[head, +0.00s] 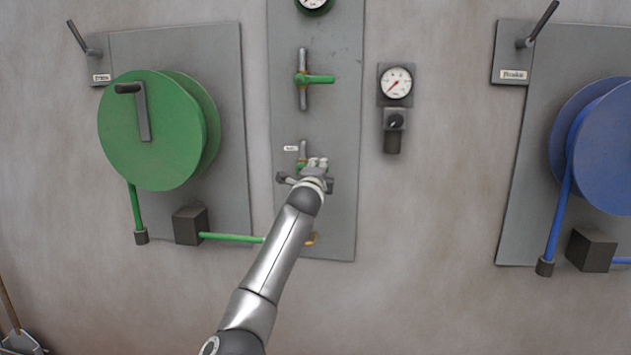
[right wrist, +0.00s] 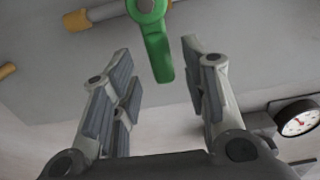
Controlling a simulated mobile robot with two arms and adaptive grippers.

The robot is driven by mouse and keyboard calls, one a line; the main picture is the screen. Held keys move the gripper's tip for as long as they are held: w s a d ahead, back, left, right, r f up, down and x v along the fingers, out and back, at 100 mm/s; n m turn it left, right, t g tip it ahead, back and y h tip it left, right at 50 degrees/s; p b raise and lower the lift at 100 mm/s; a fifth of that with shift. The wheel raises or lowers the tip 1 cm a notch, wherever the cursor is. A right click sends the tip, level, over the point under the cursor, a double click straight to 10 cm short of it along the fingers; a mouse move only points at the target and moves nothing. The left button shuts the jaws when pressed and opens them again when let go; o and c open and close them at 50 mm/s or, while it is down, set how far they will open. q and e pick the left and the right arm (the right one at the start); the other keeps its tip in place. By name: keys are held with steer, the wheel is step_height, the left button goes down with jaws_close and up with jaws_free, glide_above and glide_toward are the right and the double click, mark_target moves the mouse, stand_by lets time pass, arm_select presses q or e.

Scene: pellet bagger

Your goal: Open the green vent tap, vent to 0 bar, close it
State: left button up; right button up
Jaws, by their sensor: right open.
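A green tap handle (right wrist: 158,52) shows large in the right wrist view, hanging down from its hub. Its free end shows in the gap between the fingers of my right gripper (right wrist: 160,72), which is open. I see no contact with either finger. In the head view my right gripper (head: 306,183) is at the lower tap on the grey panel and hides most of it. That tap's upper pipe (head: 303,149) shows beside a small white label. A green-rimmed gauge (head: 313,3) is cut off at the top edge, so its reading is not clear. My left gripper is not in view.
A second green tap handle (head: 320,79) sits level higher on the panel (head: 340,130). A separate gauge (head: 396,83) is right of the panel. A green reel (head: 150,130) stands left and a blue reel (head: 605,145) far right.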

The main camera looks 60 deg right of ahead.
steer(key=v, duration=1.1)
